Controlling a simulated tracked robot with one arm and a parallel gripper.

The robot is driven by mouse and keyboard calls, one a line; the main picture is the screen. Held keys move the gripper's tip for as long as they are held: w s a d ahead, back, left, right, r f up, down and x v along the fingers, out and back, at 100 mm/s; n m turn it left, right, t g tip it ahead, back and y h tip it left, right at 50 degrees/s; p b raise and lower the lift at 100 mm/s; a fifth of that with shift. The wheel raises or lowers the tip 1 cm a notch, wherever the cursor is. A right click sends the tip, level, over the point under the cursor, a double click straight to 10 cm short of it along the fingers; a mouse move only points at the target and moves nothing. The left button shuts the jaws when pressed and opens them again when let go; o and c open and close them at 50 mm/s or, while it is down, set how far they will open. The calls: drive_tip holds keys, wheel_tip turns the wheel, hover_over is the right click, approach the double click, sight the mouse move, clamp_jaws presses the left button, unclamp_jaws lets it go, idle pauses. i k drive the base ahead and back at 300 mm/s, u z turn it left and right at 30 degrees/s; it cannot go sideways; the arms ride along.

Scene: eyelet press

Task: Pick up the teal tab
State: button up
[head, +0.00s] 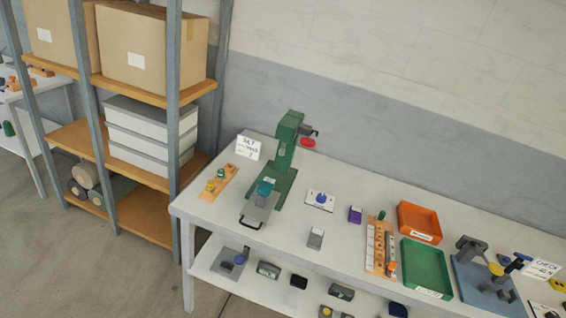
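A small teal piece (265,187), which looks like the teal tab, sits at the back of a grey plate with a dark handle (260,207). This plate is in front of the green press (287,145) on the white table (330,255), toward its left end. The piece is small in the picture, and its exact shape and how it is seated cannot be told. My gripper is not in view.
A wooden board with knobs (217,182) and a sign (248,147) stand left of the press. To the right are a blue-knobbed plate (320,199), a purple block (355,215), an orange tray (420,221) and a green tray (427,268). A shelf rack (172,95) stands left of the table.

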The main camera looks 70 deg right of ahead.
sight(265, 189)
drive_tip(key=z, duration=0.55)
drive_tip(key=i, duration=1)
drive_tip(key=z, duration=0.8)
drive_tip(key=i, duration=0.25)
drive_tip(key=z, duration=0.15)
drive_tip(key=k, duration=0.75)
drive_tip(key=z, duration=0.2)
drive_tip(key=i, duration=0.75)
drive_tip(key=u, duration=0.1)
